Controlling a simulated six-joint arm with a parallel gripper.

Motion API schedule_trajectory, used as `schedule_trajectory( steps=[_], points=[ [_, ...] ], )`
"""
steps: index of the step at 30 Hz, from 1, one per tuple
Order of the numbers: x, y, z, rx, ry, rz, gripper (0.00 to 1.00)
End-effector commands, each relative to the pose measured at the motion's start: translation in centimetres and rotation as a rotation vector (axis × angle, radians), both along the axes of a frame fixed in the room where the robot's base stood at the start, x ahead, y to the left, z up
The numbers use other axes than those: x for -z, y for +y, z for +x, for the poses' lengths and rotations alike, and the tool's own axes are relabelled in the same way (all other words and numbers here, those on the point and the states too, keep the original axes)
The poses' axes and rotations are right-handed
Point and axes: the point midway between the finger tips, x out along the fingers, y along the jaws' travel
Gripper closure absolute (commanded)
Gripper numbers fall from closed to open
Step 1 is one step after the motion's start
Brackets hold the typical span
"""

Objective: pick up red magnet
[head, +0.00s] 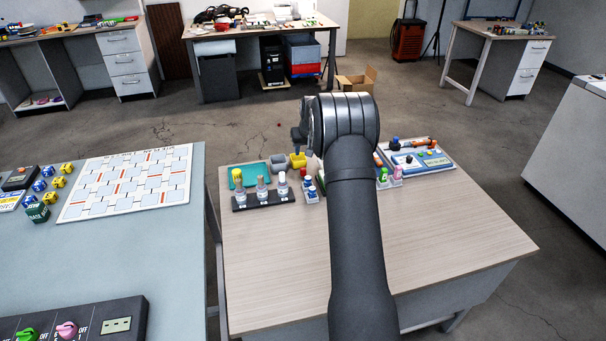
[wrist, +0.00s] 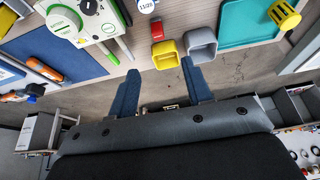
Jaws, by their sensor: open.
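A small red block (wrist: 157,30), which looks like the red magnet, shows in the wrist view just above the yellow cup (wrist: 168,59). In the head view a small red thing (head: 303,173) shows in front of the yellow cup (head: 298,161), close to my arm. My gripper (wrist: 160,66) is open and empty, its two blue fingers well apart. In the wrist view the yellow cup shows between and just beyond the fingertips, with the red block farther beyond. In the head view my wrist and arm hide most of the gripper (head: 299,133) and part of the table behind.
A grey cup (wrist: 200,44) and a teal tray (wrist: 249,20) lie beside the yellow cup. A black rack (head: 264,200) with several bottles stands nearby. A device board (head: 426,158) sits right of my arm. The table's front (head: 275,270) is clear.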

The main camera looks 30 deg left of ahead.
Motion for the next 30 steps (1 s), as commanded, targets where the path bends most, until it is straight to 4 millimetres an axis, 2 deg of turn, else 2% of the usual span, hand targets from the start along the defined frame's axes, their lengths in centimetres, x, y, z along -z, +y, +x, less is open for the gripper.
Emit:
schedule_trajectory(
  steps=[3,12,16,23,30],
  points=[
    [2.5,0.6,0.6,0.000,0.003,-0.002,0.55],
    [7.5,2.1,2.1,0.000,0.001,-0.001,0.55],
    [8.9,2.6,2.5,0.000,0.001,-0.001,0.55],
    [10.1,2.9,2.9,0.000,0.000,0.000,0.55],
    [13.0,3.3,3.8,0.000,0.001,-0.001,0.55]
  ],
)
